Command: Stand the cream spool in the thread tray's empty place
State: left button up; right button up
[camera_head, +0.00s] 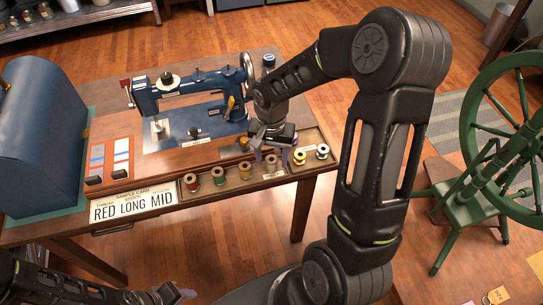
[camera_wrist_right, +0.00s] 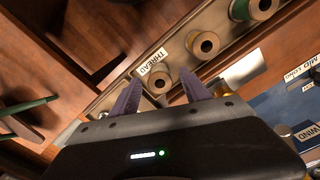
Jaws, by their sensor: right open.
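The long wooden thread tray (camera_head: 232,186) lies along the table's front right edge. A row of spools stands in it, including a red one (camera_head: 191,183), a green one (camera_head: 218,176) and a brown one (camera_head: 245,170). My right gripper (camera_head: 271,155) is over the tray, open, with its purple fingers pointing down. A pale spool (camera_wrist_right: 160,81), apparently the cream one, stands upright between the fingertips in the right wrist view; contact cannot be told. It appears to be in the tray, beside the brown spool (camera_wrist_right: 203,44). My left gripper (camera_head: 165,294) is low at the front left.
A blue sewing machine (camera_head: 190,92) stands behind the tray. A green spinning wheel (camera_head: 500,150) stands at the right.

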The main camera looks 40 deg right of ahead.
jog(key=shift+r, duration=0.2)
notch_tip(320, 180, up, 12)
dwell(0.4)
dwell(0.8)
